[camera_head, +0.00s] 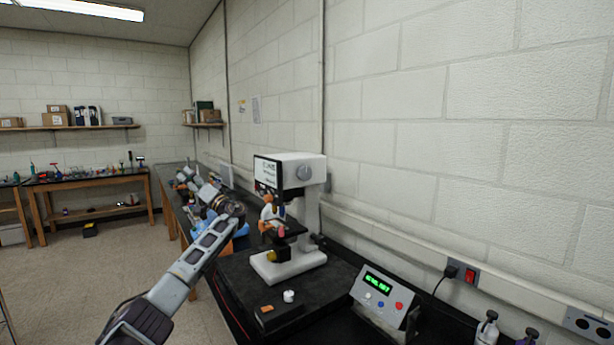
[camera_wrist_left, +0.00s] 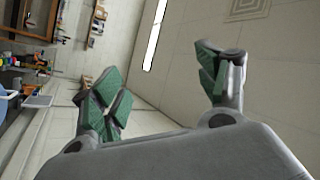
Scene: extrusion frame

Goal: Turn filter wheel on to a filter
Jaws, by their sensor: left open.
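A white microscope (camera_head: 312,205) stands on the black bench, its head overhanging a dark stage. A round grey dial (camera_head: 304,172) sits on the side of its head facing me. I cannot tell for sure whether this is the filter wheel, and its markings are too small to read. My left gripper (camera_head: 183,178) is left of the microscope head, apart from it, at the end of my bent arm. In the left wrist view its green-padded fingers (camera_wrist_left: 165,72) are spread with nothing between them. That view shows ceiling and walls, not the microscope. My right gripper is not in view.
A control box (camera_head: 379,296) with a green display stands at front right. A small white knob-like piece (camera_head: 288,296) and an orange-topped block (camera_head: 267,313) are before the microscope. Bottles (camera_head: 487,328) stand at bottom right. The wall runs close behind the bench. Open floor lies left.

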